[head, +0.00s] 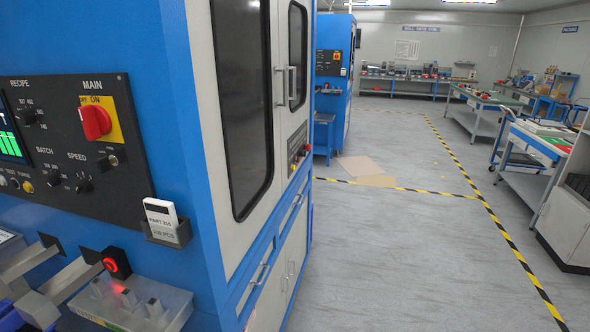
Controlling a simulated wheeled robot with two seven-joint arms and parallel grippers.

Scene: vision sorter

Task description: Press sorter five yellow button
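A blue sorter machine (165,100) stands close on the left, its dark control panel (130,185) facing me. A small yellow round button (27,186) shows at the panel's lower left, beside other small round buttons near the picture edge. No sorter number is readable on this machine. A second blue machine (333,85) stands farther back, with a small panel (328,63) too small to read. Neither of my grippers can be made out, and nothing is seen touching the yellow button.
A red rotary switch (95,122) sits on a yellow plate. Below are metal bars (70,281), a red-lit black sensor box (116,263) and a clear tray (170,299) jutting out. Open grey floor (400,240) with striped tape lies right; workbenches (490,105) line the far right.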

